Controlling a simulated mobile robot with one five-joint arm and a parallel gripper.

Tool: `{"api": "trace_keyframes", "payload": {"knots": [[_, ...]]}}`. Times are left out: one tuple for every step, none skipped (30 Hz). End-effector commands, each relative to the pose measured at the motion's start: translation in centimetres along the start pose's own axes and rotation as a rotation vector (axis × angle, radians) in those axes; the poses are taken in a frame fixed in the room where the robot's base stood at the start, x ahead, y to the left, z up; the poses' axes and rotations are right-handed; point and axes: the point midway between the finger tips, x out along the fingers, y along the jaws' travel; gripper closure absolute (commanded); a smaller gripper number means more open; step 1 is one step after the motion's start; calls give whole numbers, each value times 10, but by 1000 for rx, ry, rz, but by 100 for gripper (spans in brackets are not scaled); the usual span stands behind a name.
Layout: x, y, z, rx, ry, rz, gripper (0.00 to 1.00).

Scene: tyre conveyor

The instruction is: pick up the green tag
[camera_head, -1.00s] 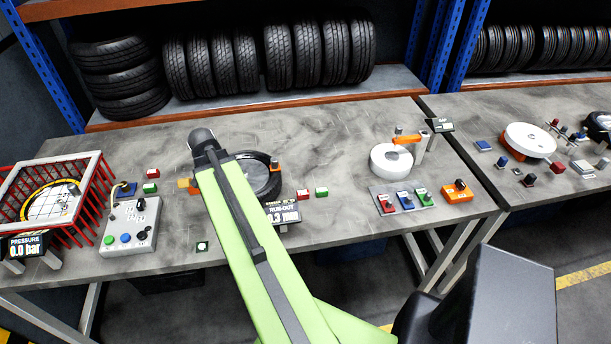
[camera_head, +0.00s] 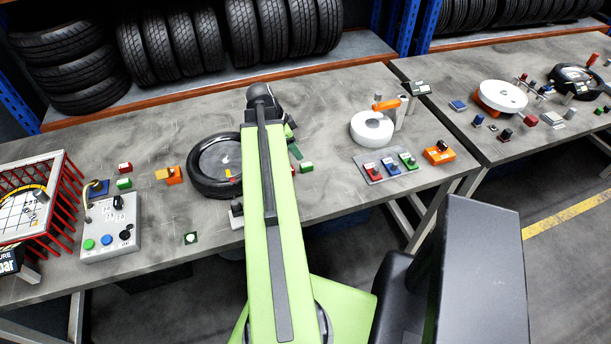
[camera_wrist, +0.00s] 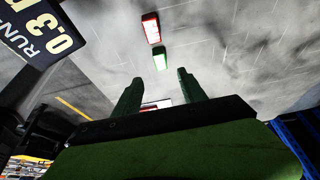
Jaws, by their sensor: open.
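A small green tag (camera_head: 306,167) lies on the grey bench just right of my arm in the head view. In the wrist view the green tag (camera_wrist: 160,60) lies beyond my fingertips, beside a red tag (camera_wrist: 151,28). My gripper (camera_wrist: 160,78) is open, with two dark green fingers apart and nothing seen held. The green tag shows in line with the gap between them, apart from both fingertips. In the head view my arm covers most of the gripper; part of it shows just above the green tag.
A tyre on a round fixture (camera_head: 214,165) stands left of my arm. Another green block (camera_head: 124,183) and a red block (camera_head: 125,167) lie further left, near a grey control box (camera_head: 112,225). A tray of coloured blocks (camera_head: 368,179) and a white disc (camera_head: 372,128) stand right.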

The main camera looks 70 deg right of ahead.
Motion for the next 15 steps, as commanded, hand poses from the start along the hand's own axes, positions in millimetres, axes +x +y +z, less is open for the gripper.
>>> {"api": "trace_keyframes", "payload": {"knots": [[22, 0, 4, 1, 0, 0, 51], [29, 0, 4, 0, 0, 0, 51], [38, 0, 4, 0, 0, 0, 51], [43, 0, 4, 0, 0, -1, 51], [47, 0, 4, 0, 0, -1, 51], [51, 0, 4, -1, 0, -1, 51], [53, 0, 3, -1, 0, -1, 51], [54, 0, 3, -2, 0, -1, 51], [53, 0, 2, -2, 0, -1, 51], [52, 0, 1, -3, 0, -1, 51], [51, 0, 1, -3, 0, -1, 51], [52, 0, 1, -3, 0, -1, 51], [54, 0, 2, -3, 0, -1, 51], [56, -1, 2, -3, 0, -1, 51], [61, -1, 3, -3, 0, -1, 51]]}}
